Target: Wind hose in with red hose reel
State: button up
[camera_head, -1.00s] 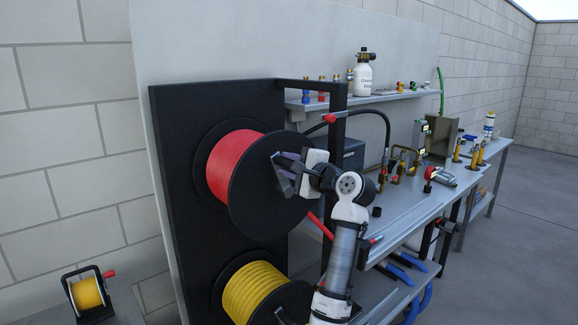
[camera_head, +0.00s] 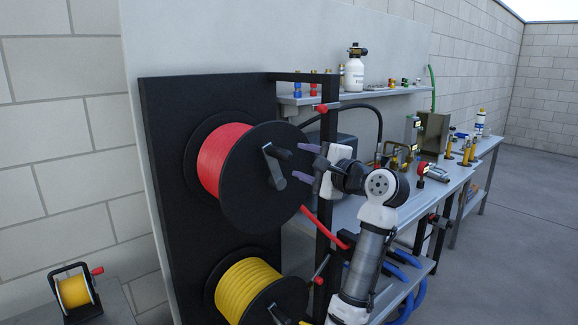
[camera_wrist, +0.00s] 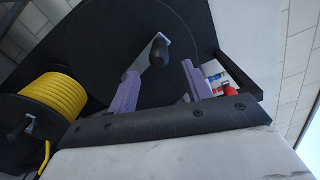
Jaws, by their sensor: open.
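The red hose reel (camera_head: 222,160) is mounted on a black upright panel, with red hose wound behind a large black disc. Its crank (camera_head: 275,165) has a grey arm and a dark handle knob pointing out to the right. A length of red hose (camera_head: 318,222) leads down from the reel. My gripper (camera_head: 308,163), with purple fingers, is open just right of the crank handle and apart from it. In the wrist view the crank handle (camera_wrist: 158,52) shows between and beyond the two open fingers, with nothing held.
A yellow hose reel (camera_head: 250,290) sits directly below, and a small yellow reel (camera_head: 75,290) stands at lower left. A workbench with fittings and a shelf (camera_head: 350,98) lie to the right. A black frame post (camera_head: 325,185) stands close behind my gripper.

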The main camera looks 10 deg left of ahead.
jog(key=b+v, duration=0.1)
jog(key=v, duration=0.4)
jog(key=shift+s+d+r, duration=0.1)
jog(key=shift+d, duration=0.15)
